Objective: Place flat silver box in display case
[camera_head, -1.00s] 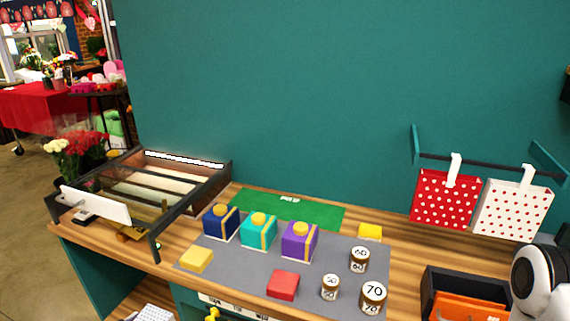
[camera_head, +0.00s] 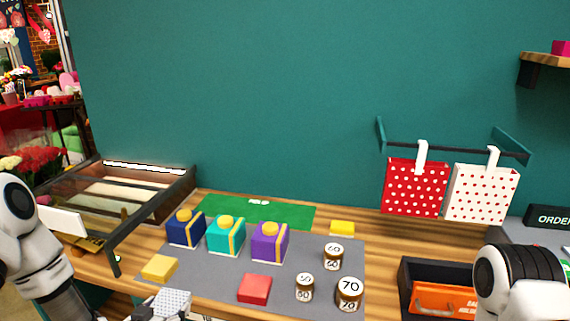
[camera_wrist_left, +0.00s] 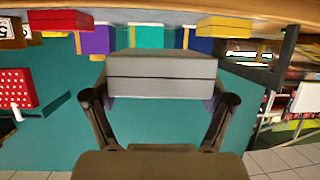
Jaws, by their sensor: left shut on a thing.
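The flat silver box (camera_wrist_left: 160,80) is held in my left gripper (camera_wrist_left: 160,98), which is shut with one finger on each side of it. In the head view the silver box (camera_head: 173,302) shows at the bottom edge, in front of the counter, its top looking finely patterned. The left gripper (camera_head: 146,312) is mostly cut off there. The display case (camera_head: 151,212) stands at the counter's left end, with a dark frame and clear panels over pale inner strips. My left arm covers part of its front. My right arm shows at the lower right, but its gripper is out of frame.
A grey mat (camera_head: 215,278) holds blue, teal and purple gift boxes (camera_head: 269,243), a yellow box (camera_head: 159,267), a red box (camera_head: 254,289) and several numbered jars (camera_head: 348,293). A green mat (camera_head: 290,215) lies behind. A black tray (camera_head: 412,268) stands right.

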